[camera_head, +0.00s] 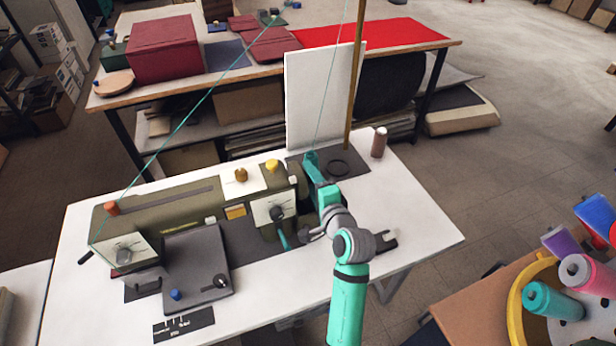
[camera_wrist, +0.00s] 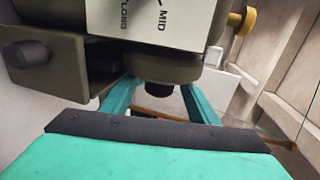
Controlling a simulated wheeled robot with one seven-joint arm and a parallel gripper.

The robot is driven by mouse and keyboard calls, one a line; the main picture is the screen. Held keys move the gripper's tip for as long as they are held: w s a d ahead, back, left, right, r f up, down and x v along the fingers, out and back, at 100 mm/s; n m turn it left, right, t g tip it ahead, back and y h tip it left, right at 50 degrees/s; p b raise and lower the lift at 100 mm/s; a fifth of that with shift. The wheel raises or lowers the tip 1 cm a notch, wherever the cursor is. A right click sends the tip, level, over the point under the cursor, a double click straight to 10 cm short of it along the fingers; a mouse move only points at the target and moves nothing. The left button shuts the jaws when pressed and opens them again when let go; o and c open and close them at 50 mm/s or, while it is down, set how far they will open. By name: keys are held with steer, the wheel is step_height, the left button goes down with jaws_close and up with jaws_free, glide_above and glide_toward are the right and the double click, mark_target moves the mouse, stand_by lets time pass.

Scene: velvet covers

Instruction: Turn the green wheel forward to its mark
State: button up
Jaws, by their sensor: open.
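The green sewing machine (camera_head: 180,205) stands on the white table. At its right end, an olive-green round part (camera_wrist: 203,90) shows in the wrist view beneath the machine body and appears to be the wheel. My gripper (camera_head: 311,161) is open at this end of the machine. Its teal fingers (camera_wrist: 150,98) straddle the knob's place in the wrist view; contact cannot be told. The wheel's mark cannot be made out. A white "MID/LONG" panel (camera_wrist: 150,22) is close above.
A wooden pole (camera_head: 355,75) and a white board (camera_head: 318,95) stand behind my gripper. A brown spool (camera_head: 379,142) and a dark mat (camera_head: 352,180) are near it. A teal thread runs overhead. The table's right end (camera_head: 420,225) is clear.

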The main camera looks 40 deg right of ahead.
steer(key=shift+x, duration=0.9)
steer(key=c, duration=1)
steer(key=shift+w+a+t, duration=0.15)
steer(key=shift+a+t, duration=0.05)
steer(key=shift+t, duration=0.8)
steer(key=shift+c, duration=0.2)
steer(key=shift+t, duration=0.5)
steer(key=shift+d, duration=0.1)
steer(key=o, duration=1)
steer(key=shift+o, duration=0.2)
